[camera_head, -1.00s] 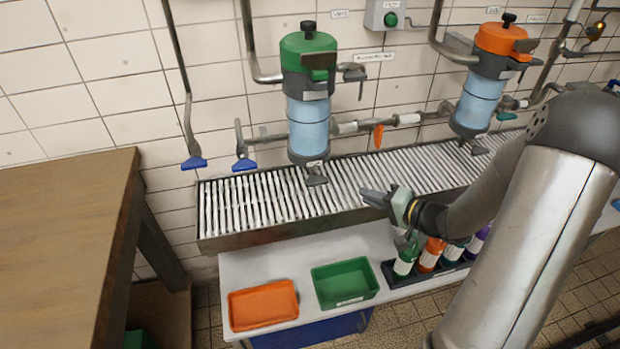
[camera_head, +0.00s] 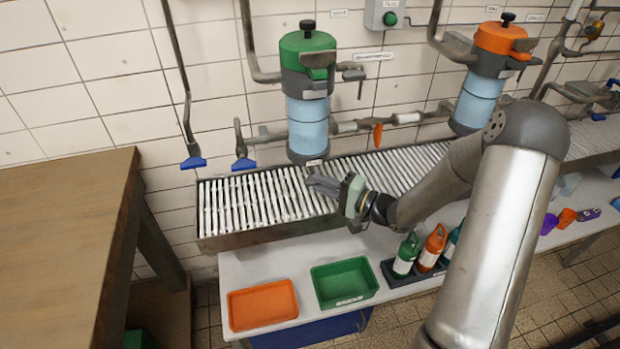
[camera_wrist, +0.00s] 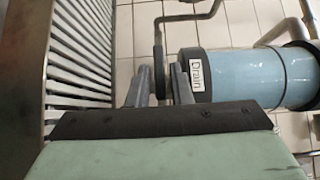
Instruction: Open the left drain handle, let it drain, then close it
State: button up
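The left canister (camera_head: 308,115) has a green cap and a light blue body. Its underside carries a label reading "Drain" (camera_wrist: 202,74), seen in the wrist view. The grey drain handle (camera_wrist: 159,62) shows below that label as a narrow dark bar. My gripper (camera_head: 318,184) is under the canister, just above the slatted trough. In the wrist view, my gripper (camera_wrist: 160,84) has its two fingers apart, with the handle's near end between them and a gap visible on each side. In the head view my gripper hides most of the handle.
The slatted trough (camera_head: 232,241) runs along the wall below. An orange-capped canister (camera_head: 481,95) hangs to the right. An orange lever (camera_head: 378,135) is on the pipe between them. Green (camera_head: 344,283) and orange (camera_head: 263,306) trays and several bottles stand on the shelf.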

aim_at(307, 178)
jog(key=shift+x, duration=1.95)
grip_shut()
